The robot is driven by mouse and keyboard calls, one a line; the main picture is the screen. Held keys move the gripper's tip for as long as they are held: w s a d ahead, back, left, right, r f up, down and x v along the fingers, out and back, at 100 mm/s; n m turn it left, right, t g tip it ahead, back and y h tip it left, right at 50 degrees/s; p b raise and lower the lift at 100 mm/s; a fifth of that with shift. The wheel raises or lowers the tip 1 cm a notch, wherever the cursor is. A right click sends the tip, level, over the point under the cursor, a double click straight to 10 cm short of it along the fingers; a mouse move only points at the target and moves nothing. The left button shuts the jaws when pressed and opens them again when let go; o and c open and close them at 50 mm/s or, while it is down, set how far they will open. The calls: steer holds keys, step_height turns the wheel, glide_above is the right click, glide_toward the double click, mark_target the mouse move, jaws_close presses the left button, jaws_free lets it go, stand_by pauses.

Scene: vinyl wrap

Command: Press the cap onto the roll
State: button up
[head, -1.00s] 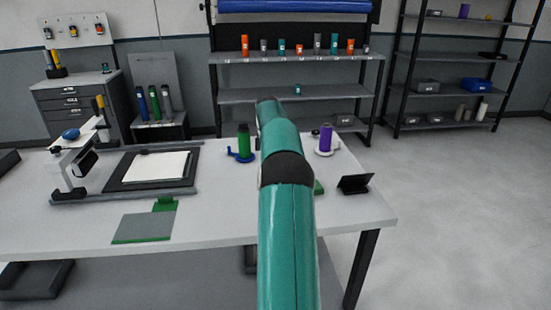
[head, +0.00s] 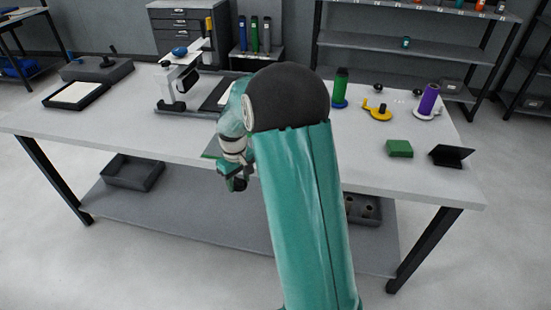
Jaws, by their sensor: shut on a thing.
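My gripper (head: 236,174) hangs low at the table's front edge, left of my arm's big dark joint. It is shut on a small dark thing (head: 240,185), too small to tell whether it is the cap. A green roll with a dark top (head: 340,86) stands upright on a blue base, right of my arm. A purple roll (head: 428,99) stands on a white base farther right. A yellow base (head: 378,111) between them carries no roll. My gripper is well apart from all of these. My arm hides part of the table's middle.
On the table (head: 120,126) are a green block (head: 399,148) and a dark stand (head: 453,156) at right, a press-like device (head: 180,80) and a pale pad in a dark tray (head: 76,94) at left. An empty bin (head: 132,171) sits on the lower shelf. The table's front left is clear.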

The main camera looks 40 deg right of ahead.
steer(key=w+a+f+m, duration=0.1)
steer(key=a+f, duration=0.1)
steer(key=a, duration=0.5)
steer(key=w+a+f, duration=0.2)
steer(key=a, duration=0.4)
steer(key=shift+a+m, duration=0.4)
steer(key=shift+a+f, duration=0.1)
